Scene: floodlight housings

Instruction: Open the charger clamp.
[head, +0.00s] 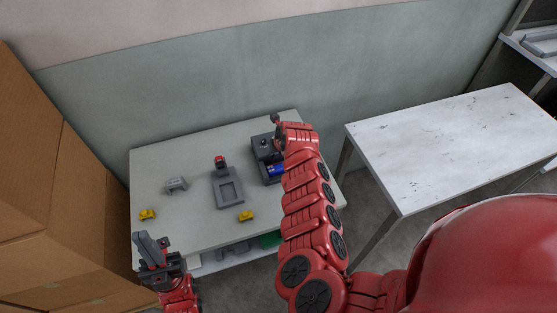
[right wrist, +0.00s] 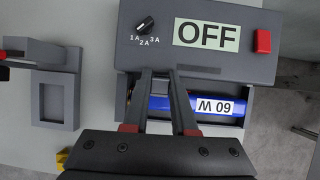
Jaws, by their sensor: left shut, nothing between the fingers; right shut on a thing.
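The charger (head: 262,146) is a dark grey box at the table's back right, partly behind my right arm. In the right wrist view the charger (right wrist: 265,64) shows a dial, an "OFF" display and a red button. A blue cylinder (right wrist: 170,104) with a "60 W" label, upside down here, lies in its bay. My right gripper (right wrist: 161,74) is over this bay, fingertips close together at the box's edge. It is shut on a grey part, apparently the charger clamp, mostly hidden by the fingers. My left gripper (head: 150,248) is shut and empty over the table's front left corner.
A grey fixture (head: 229,203) with a red-tipped part stands left of the charger. A grey housing (head: 176,185) and two yellow pieces (head: 148,214), (head: 245,216) lie on the table (head: 200,145). Cardboard boxes (head: 90,200) stand left; a bare white table (head: 450,140) stands right.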

